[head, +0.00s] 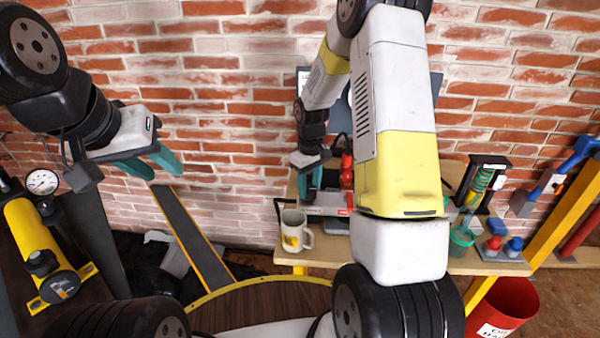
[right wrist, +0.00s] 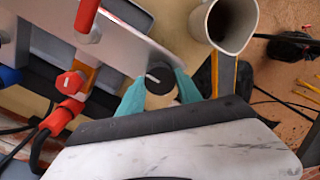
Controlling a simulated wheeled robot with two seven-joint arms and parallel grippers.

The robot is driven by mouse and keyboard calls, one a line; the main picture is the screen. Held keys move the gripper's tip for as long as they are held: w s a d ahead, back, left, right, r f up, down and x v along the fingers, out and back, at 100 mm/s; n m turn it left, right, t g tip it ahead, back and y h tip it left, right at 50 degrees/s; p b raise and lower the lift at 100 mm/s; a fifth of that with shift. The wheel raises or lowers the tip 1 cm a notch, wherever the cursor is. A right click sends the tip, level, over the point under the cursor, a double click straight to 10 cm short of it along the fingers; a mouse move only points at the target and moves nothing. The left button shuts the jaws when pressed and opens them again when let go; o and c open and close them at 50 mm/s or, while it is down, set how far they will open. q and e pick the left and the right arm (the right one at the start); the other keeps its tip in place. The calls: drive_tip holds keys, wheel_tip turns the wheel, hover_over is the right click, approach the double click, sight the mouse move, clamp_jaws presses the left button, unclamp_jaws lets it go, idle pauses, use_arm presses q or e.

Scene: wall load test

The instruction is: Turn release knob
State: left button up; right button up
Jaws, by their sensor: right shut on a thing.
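A round black knob with a white pointer line (right wrist: 158,80) sits on a light grey panel (right wrist: 140,40) in the right wrist view. The teal fingers of my right gripper (right wrist: 158,90) are closed on its two sides. In the head view my right gripper (head: 311,182) is small and partly hidden at the bench device, and the knob cannot be made out. My left gripper (head: 150,164) is at the left in front of the brick wall, its teal fingers apart and empty.
A mug (head: 297,232) stands close to my right gripper on the wooden bench (head: 335,258). Red clamps and cables (right wrist: 68,85) crowd the panel's left side. A yellow cylinder (head: 38,250) with a gauge (head: 42,182) is at the left. A red bucket (head: 503,305) stands at the lower right.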

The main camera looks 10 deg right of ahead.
idle(0.4)
drive_tip(key=o, duration=1.4)
drive_tip(key=shift+c, duration=0.2)
drive_tip(key=shift+r, duration=3.95)
drive_tip(key=shift+r, duration=0.1)
wheel_tip(320, 180, up, 6)
drive_tip(key=t, duration=0.1)
hover_over(309, 188)
drive_tip(key=s, duration=0.3)
drive_tip(key=s+r+m+t+y, duration=0.1)
drive_tip(key=s+r+m+t, duration=0.1)
drive_tip(key=s+r, duration=0.65)
drive_tip(key=s+a+r+m+t, duration=0.1)
drive_tip(key=s+r, duration=0.1)
drive_tip(key=s, duration=0.4)
drive_tip(key=s+a+r+m+t+y, duration=0.1)
drive_tip(key=s+r+m+t, duration=0.1)
drive_tip(key=s, duration=0.5)
drive_tip(key=shift+a+r, duration=0.15)
drive_tip(key=shift+r, duration=0.5)
